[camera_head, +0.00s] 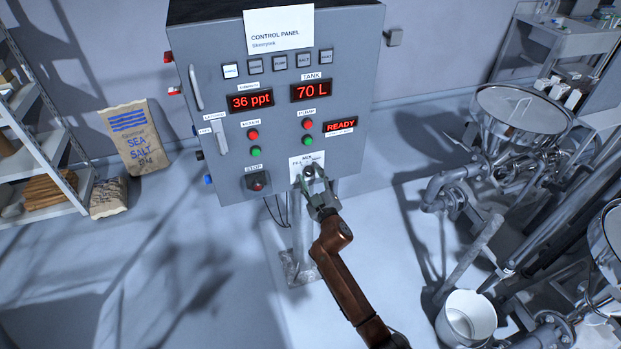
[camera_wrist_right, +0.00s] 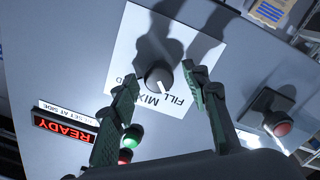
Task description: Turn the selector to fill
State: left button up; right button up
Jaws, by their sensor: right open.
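The selector knob (camera_wrist_right: 158,80) is a dark round knob on a white label plate in the wrist view, where the words FILL and MIX can be read upside down. In the head view the selector plate (camera_head: 297,164) sits low on the grey control panel (camera_head: 290,195), with the knob mostly hidden by my right gripper (camera_head: 317,184). In the wrist view my right gripper (camera_wrist_right: 165,100) is open, with one green finger on each side of the knob. I cannot tell whether the fingers touch it. My left gripper is not in view.
A red stop button (camera_head: 257,181) is left of the selector, and pump buttons (camera_head: 308,132) are above it. A READY display (camera_head: 340,125) is lit. Steel hoppers (camera_head: 520,112) and a white bucket (camera_head: 466,320) stand to the right. A salt sack (camera_head: 135,138) and shelf stand left.

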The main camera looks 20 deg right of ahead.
jog(key=s, duration=1.2)
jog(key=shift+d+f, duration=0.1)
